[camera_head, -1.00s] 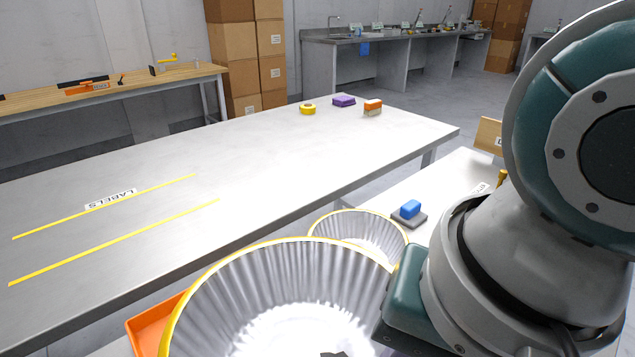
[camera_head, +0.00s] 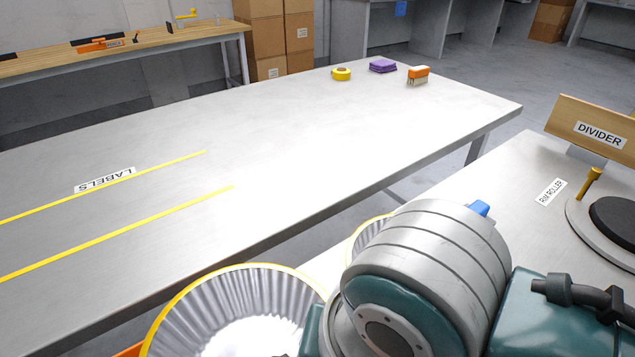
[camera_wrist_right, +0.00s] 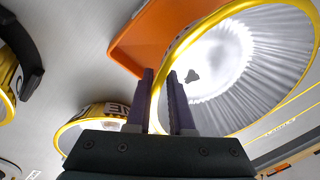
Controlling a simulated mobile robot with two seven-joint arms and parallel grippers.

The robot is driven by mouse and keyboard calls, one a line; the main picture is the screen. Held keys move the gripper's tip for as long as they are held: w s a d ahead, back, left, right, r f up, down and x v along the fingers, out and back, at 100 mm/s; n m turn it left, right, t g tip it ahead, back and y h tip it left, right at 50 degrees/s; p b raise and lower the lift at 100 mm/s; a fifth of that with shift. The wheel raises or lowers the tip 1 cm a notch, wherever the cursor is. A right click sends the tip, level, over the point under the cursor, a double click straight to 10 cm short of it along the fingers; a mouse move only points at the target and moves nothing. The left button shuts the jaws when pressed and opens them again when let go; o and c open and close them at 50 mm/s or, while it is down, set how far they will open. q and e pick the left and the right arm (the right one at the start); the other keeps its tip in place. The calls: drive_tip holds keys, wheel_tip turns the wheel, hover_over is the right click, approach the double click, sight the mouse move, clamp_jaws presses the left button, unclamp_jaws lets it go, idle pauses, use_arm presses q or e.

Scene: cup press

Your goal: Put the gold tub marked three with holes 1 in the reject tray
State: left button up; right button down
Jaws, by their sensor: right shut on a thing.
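A gold-rimmed tub (camera_head: 235,310) with a fluted silvery inside is at the bottom of the head view; it also shows large in the right wrist view (camera_wrist_right: 265,75). A dark irregular spot shows on its floor there. No number is readable on it. My right gripper (camera_wrist_right: 162,78) is shut on its rim, one finger each side of the wall; my arm hides the gripper in the head view. An orange tray (camera_wrist_right: 143,40) lies partly behind the held tub in the wrist view; whether they touch is unclear. Its corner shows in the head view (camera_head: 130,351). My left gripper is out of view.
A second gold-rimmed tub (camera_head: 367,236) is mostly behind my arm. Marked gold tubs (camera_wrist_right: 92,120) show in the wrist view. A divider board (camera_head: 590,128) and rim roller (camera_head: 608,232) stand right. The long table (camera_head: 260,150) is mostly clear.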

drive_tip(key=shift+s+d+b+x, duration=0.15)
drive_tip(key=shift+b+x, duration=0.15)
drive_tip(key=shift+x, duration=0.55)
drive_tip(key=shift+s+d+b+x, duration=0.1)
drive_tip(key=shift+b+x, duration=0.15)
drive_tip(key=shift+x, duration=0.65)
drive_tip(key=shift+s+d+b+x, duration=0.15)
drive_tip(key=shift+b+x, duration=0.15)
drive_tip(key=shift+x, duration=0.55)
drive_tip(key=shift+w+f, duration=0.1)
drive_tip(key=shift+f, duration=0.05)
drive_tip(key=c, duration=0.8)
unclamp_jaws()
drive_tip(key=p+v, duration=0.5)
drive_tip(key=v, duration=0.6)
drive_tip(key=s+d+r+n, duration=0.1)
drive_tip(key=s+d, duration=0.1)
drive_tip(key=d, duration=0.3)
drive_tip(key=s+d+r+n+t+h, duration=0.1)
drive_tip(key=s+d+r+n, duration=0.1)
drive_tip(key=d, duration=0.3)
drive_tip(key=s+d+r+n+t, duration=0.1)
drive_tip(key=s+d, duration=0.3)
drive_tip(key=d, duration=0.1)
drive_tip(key=shift+s+r+n+h, duration=0.15)
drive_tip(key=shift+r+n+h, duration=0.15)
drive_tip(key=shift+n, duration=0.1)
